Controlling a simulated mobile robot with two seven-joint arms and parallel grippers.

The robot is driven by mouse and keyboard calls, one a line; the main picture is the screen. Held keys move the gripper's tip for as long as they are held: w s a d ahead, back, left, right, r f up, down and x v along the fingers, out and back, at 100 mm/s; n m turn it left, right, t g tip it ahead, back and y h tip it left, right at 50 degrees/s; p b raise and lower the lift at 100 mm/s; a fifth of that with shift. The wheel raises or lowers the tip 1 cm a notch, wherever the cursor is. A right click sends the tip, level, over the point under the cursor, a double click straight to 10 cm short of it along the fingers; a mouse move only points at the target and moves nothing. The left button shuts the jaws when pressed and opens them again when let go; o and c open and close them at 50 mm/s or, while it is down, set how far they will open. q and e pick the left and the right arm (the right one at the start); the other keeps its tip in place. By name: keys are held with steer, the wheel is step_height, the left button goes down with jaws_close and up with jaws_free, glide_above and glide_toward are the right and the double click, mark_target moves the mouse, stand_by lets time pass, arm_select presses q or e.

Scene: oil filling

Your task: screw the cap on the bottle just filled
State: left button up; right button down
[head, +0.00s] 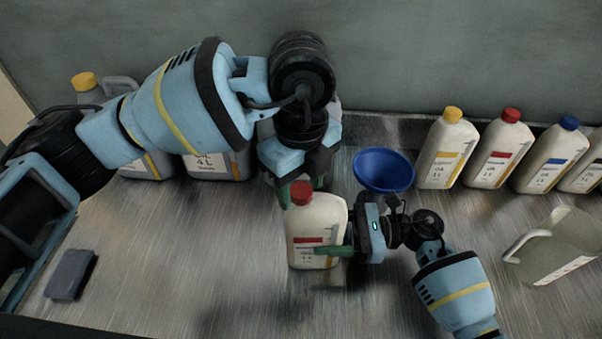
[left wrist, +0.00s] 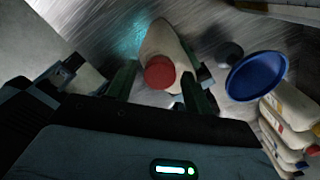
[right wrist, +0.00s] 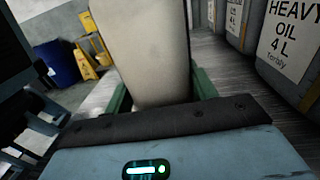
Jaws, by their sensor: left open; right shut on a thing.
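A cream bottle with a red label (head: 305,245) stands upright on the metal bench. A red cap (head: 300,192) sits at its top; whether it is tight I cannot tell. In the left wrist view the cap (left wrist: 159,73) lies between the open green fingers of my left gripper (left wrist: 158,85), apart from both. In the head view this gripper (head: 300,186) is just behind the cap, partly hidden by its own wrist. My right gripper (head: 335,250) is shut on the bottle's body from the right. The bottle (right wrist: 152,50) fills the space between its fingers in the right wrist view.
A blue funnel (head: 384,170) stands close behind my right gripper. Several capped bottles (head: 447,152) line the back right. A translucent jug (head: 555,247) is at right. Large grey oil cans (head: 218,167) stand back left, and a dark block (head: 70,276) lies front left. The front middle is clear.

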arm_select(q)
steer(key=c, duration=1)
